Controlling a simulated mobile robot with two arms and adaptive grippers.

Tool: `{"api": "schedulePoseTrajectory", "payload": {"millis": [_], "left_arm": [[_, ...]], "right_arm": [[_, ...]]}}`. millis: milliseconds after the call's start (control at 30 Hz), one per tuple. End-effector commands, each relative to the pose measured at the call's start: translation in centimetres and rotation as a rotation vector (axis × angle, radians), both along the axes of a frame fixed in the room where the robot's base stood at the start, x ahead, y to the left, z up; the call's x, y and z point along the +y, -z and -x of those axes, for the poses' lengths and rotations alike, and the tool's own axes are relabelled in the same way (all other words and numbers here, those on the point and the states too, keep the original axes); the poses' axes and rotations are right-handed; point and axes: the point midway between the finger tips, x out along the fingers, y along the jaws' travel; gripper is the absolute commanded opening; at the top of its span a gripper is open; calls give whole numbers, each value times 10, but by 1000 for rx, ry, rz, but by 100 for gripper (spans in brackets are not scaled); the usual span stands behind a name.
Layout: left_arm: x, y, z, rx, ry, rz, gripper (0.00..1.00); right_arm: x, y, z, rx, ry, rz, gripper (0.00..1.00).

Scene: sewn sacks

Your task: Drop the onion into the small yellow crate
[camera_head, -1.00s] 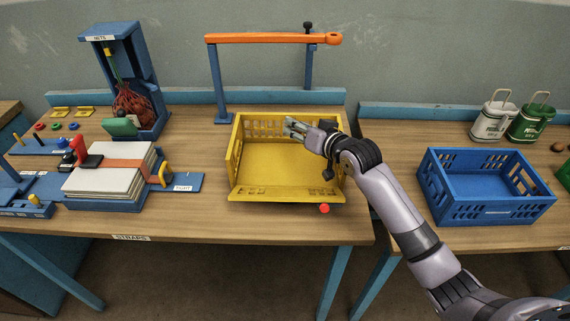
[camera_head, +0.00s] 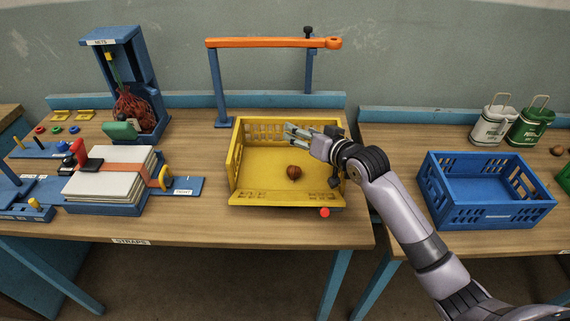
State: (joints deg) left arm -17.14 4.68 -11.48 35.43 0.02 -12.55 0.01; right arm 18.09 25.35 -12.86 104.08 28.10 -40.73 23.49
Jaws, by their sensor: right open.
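The onion (camera_head: 294,172), small, round and brown, lies on the floor of the small yellow crate (camera_head: 262,198), right of its middle. The crate stands on the middle table with its low front side toward me. My right gripper (camera_head: 287,132) is open and empty over the crate's back right part, behind and above the onion, apart from it. My right arm crosses the crate's right side and hides part of it. My left gripper is not in view.
An orange bar (camera_head: 270,42) on blue posts stands behind the crate. A blue crate (camera_head: 487,218) is on the right table, with white (camera_head: 492,122) and green (camera_head: 529,124) canisters behind. A strapped stack (camera_head: 108,185) and a net holder (camera_head: 120,70) stand left.

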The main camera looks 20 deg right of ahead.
Motion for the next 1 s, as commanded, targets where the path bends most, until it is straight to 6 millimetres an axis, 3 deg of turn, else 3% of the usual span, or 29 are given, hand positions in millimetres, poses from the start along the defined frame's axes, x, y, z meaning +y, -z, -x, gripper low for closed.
{"api": "schedulePoseTrajectory", "payload": {"millis": [300, 500, 1000], "left_arm": [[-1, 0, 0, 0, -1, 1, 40], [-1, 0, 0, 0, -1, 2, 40], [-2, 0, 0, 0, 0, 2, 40]], "right_arm": [[-20, -18, 63, 0, -1, 4, 54], [-27, -26, 87, 2, 0, 3, 54], [-28, -28, 92, 0, 0, 1, 54]]}}
